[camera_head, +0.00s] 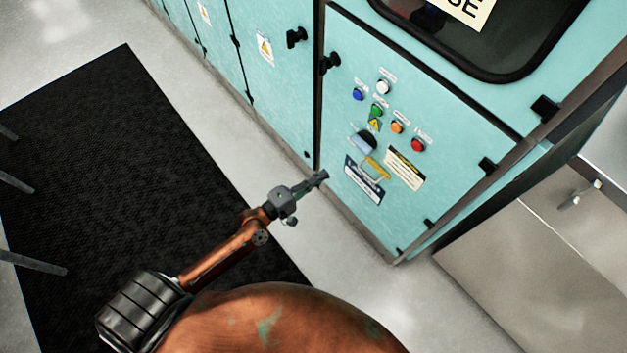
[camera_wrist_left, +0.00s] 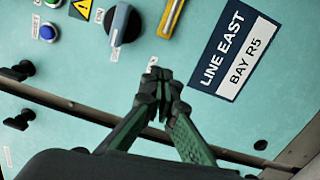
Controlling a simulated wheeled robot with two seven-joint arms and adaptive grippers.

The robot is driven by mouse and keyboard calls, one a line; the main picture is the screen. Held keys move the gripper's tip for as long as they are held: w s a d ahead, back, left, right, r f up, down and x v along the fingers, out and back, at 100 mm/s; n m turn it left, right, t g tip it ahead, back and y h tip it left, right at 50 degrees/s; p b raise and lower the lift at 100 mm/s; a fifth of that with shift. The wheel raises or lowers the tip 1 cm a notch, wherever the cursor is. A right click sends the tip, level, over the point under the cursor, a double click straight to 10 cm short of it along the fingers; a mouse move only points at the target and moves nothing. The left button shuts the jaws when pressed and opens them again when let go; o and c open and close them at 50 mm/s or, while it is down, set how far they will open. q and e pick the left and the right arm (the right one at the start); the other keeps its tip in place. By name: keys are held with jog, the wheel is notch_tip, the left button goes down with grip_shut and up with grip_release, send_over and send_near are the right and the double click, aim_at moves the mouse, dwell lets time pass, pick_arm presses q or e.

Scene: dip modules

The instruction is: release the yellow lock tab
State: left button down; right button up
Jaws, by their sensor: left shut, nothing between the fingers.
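The yellow lock tab (camera_head: 379,168) sits on the teal cabinet panel, just below a grey-blue rotary handle (camera_head: 360,146) on a dark round base. In the left wrist view the yellow lock tab (camera_wrist_left: 171,17) is at the top edge, partly cut off, with the rotary handle (camera_wrist_left: 121,25) to its left. My left gripper (camera_head: 321,177) is in front of the panel, left of the tab and apart from it. In the left wrist view its fingertips (camera_wrist_left: 158,76) are together and empty, below the tab in the picture. My right gripper is not in view.
Above the handle are several buttons, among them a red one (camera_head: 418,145) and a blue one (camera_head: 358,94). A LINE EAST BAY R5 label (camera_wrist_left: 229,62) is beside the tab. A black mat (camera_head: 110,160) lies on the floor at left. Black latches (camera_head: 487,167) stick out from the doors.

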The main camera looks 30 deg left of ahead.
pick_arm(q)
jog(key=shift+v, duration=1.3)
